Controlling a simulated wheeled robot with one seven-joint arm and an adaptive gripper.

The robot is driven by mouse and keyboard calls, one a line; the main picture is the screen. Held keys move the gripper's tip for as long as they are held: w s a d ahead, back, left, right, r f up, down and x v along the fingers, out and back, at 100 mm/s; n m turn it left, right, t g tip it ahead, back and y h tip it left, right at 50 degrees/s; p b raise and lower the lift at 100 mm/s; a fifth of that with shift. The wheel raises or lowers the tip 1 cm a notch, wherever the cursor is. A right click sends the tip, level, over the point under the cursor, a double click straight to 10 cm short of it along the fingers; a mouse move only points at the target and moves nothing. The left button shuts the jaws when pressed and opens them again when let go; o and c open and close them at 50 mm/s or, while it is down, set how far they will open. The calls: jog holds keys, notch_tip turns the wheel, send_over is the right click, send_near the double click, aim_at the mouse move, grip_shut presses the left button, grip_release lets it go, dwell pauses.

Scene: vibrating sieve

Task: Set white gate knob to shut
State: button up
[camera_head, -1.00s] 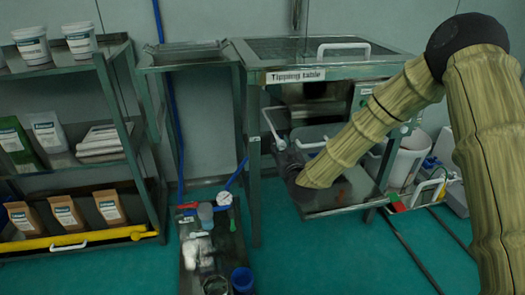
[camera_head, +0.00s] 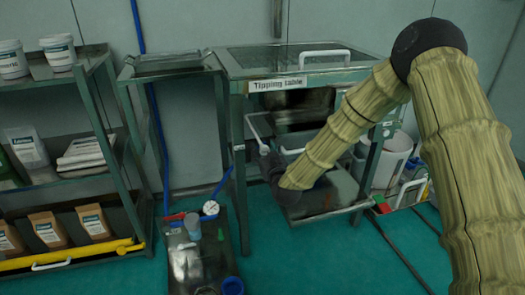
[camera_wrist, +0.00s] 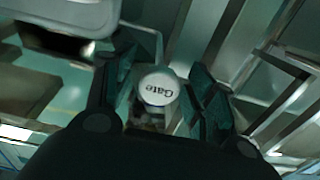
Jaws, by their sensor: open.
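The white gate knob (camera_wrist: 158,86) is round and carries the word "Gate", upside down in the wrist view. It sits between the two dark fingers of my gripper (camera_wrist: 164,94). The fingers are spread, with a small gap visible on at least the right side of the knob; contact cannot be told. In the head view my gripper (camera_head: 270,165) is a dark shape under the left front of the tipping table (camera_head: 325,81), with a small white spot at its tip, likely the knob. The knob's stem is mostly hidden.
A shelf rack (camera_head: 108,165) with tubs and bags stands at the left. A floor tray (camera_head: 180,250) with a gauge (camera_head: 211,208) and a blue cup (camera_head: 232,286) lies in front. A white bucket (camera_head: 393,160) stands at the right. Table legs and frame bars surround my gripper.

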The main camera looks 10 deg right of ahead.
jog(key=s+d, duration=0.2)
jog(key=s, duration=0.9)
jog(key=shift+s, duration=0.4)
jog(key=s+d+f+g, duration=0.1)
jog(key=s+f+g, duration=0.3)
jog(key=s+f, duration=0.6)
jog(key=s+d+f+g, duration=0.1)
jog(key=s+f+g, duration=0.45)
jog(key=f, duration=0.95)
jog(key=s+d+f+m+g+h, duration=0.1)
jog(key=s+d+f+g, duration=0.2)
jog(key=s, duration=0.8)
jog(key=s+d+f+g+h, duration=0.1)
jog(key=s+f+g, duration=0.3)
jog(key=s, duration=0.6)
jog(key=s+d+f+m+g+h, duration=0.15)
jog(key=s+f, duration=0.35)
jog(key=s, duration=0.6)
notch_tip(320, 180, up, 28)
jog(key=p, duration=2.8)
jog(key=shift+w+d+r+y+p, duration=0.15)
jog(key=shift+w+d+y+p, duration=0.1)
jog(key=shift+d+y+p, duration=0.15)
